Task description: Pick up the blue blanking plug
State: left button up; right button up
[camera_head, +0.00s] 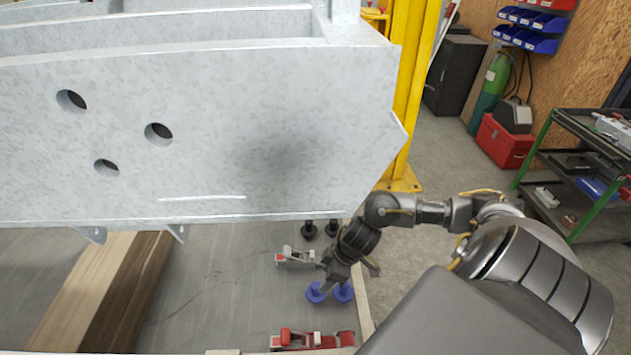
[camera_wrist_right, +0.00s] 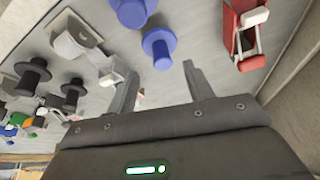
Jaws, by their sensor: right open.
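Two blue blanking plugs stand side by side on the grey tabletop, the left one (camera_head: 315,293) and the right one (camera_head: 343,293) in the head view. My right gripper (camera_wrist_right: 160,69) is open and empty, above and close beside them. In the right wrist view one blue plug (camera_wrist_right: 159,46) lies just beyond the gap between the fingertips, apart from both. The other blue plug (camera_wrist_right: 131,12) is farther off, at the top edge. My left gripper is not in view.
Red-and-grey toggle clamps (camera_head: 296,257) (camera_head: 312,339) flank the plugs. Black plugs (camera_head: 309,230) stand behind. A large galvanized frame (camera_head: 220,130) overhangs the table's far side. Wooden beams (camera_head: 100,290) lie left; bare tabletop (camera_head: 215,290) shows between.

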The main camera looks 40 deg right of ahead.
aim_at(318, 285)
jog(key=shift+w+a+f, duration=0.15)
jog(key=shift+w+f, duration=0.2)
jog(key=shift+f, duration=0.3)
jog(key=shift+a+f, duration=0.15)
jog(key=x, duration=0.5)
jog(key=shift+s, duration=0.1)
grip_shut()
